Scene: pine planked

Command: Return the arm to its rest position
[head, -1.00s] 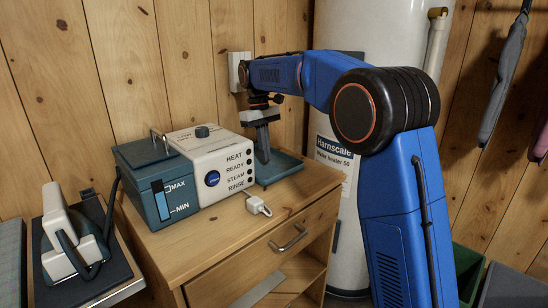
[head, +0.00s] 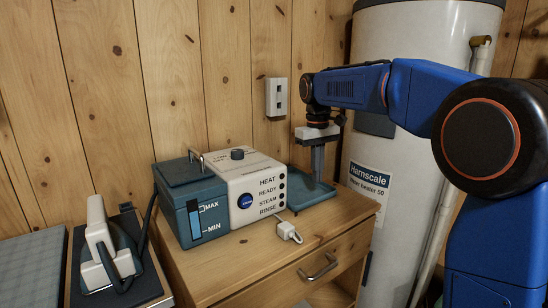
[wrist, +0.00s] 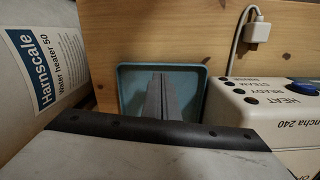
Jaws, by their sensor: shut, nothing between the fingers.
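My blue arm reaches in from the right of the head view. My gripper (head: 316,178) points down over the teal tray (head: 327,192) at the right end of the steam station. Its grey fingers are together with nothing between them. In the wrist view the shut fingers (wrist: 165,97) show in front of the same tray (wrist: 192,80). I cannot tell the exact gap between fingertips and tray.
The white control box (head: 257,188) and teal water tank (head: 192,212) stand left of my gripper on the wooden cabinet (head: 225,270). A white plug (head: 288,232) lies in front. The water heater (head: 410,120) stands close behind my arm. An iron (head: 108,250) sits left.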

